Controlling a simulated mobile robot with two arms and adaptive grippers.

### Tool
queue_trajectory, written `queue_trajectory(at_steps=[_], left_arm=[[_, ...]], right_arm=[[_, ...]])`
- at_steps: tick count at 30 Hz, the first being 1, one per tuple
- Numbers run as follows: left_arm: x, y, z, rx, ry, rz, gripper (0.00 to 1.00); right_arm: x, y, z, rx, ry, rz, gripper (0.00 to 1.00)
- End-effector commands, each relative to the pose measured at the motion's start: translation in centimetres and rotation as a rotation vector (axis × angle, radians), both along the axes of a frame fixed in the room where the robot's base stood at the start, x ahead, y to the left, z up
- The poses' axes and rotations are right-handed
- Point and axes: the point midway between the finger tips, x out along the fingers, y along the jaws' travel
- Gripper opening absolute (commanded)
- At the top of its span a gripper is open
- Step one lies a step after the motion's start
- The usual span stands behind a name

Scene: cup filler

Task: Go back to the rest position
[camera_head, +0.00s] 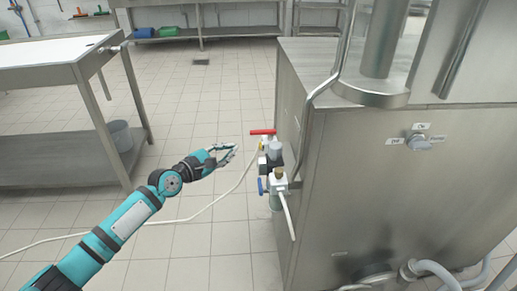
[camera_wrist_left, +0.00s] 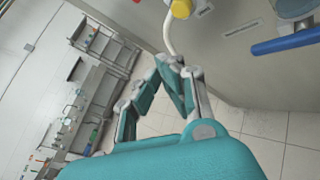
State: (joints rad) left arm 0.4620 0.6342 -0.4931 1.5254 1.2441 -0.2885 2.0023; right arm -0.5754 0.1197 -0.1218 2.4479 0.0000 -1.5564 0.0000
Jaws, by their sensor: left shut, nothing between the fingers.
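My left gripper (camera_head: 228,153) reaches in from the left in the head view, left of the valve assembly on the steel machine. Its fingers are together with nothing between them. In the left wrist view the fingertips (camera_wrist_left: 168,62) also meet and hold nothing. The valve assembly has a red lever (camera_head: 263,132) on top and a blue lever (camera_head: 261,186) below. The gripper is apart from both levers. The blue lever also shows at the upper right of the left wrist view (camera_wrist_left: 290,42). My right gripper is in neither view.
The large steel machine (camera_head: 400,190) fills the right side, with a rotary knob (camera_head: 418,141) on its front. A pale hose (camera_head: 200,212) runs across the tiled floor. A steel table (camera_head: 40,75) stands at the left, with a grey bucket (camera_head: 120,136) beneath. Open floor lies between.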

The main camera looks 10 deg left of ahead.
Motion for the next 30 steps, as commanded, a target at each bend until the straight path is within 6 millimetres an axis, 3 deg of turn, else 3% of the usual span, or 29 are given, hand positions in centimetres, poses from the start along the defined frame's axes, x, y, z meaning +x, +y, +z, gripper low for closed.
queue_trajectory(at_steps=[16, 20, 23, 26, 30], left_arm=[[-0.2, 0.4, 0.0, 0.001, -0.001, -0.002, 0.0], [-1.3, -1.0, -1.2, 0.063, -0.003, -0.039, 0.0], [-4.1, -3.9, -3.8, 0.22, -0.023, -0.13, 0.0], [-8.7, -7.3, -7.3, 0.465, -0.071, -0.27, 0.0], [-16.7, -10.5, -11.9, 0.881, -0.177, -0.501, 0.0]], right_arm=[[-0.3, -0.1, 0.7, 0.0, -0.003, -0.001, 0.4], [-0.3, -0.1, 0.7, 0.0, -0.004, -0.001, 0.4], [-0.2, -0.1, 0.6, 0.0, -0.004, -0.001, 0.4], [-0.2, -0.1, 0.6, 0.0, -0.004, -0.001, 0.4], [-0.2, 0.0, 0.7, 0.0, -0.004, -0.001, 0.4]])
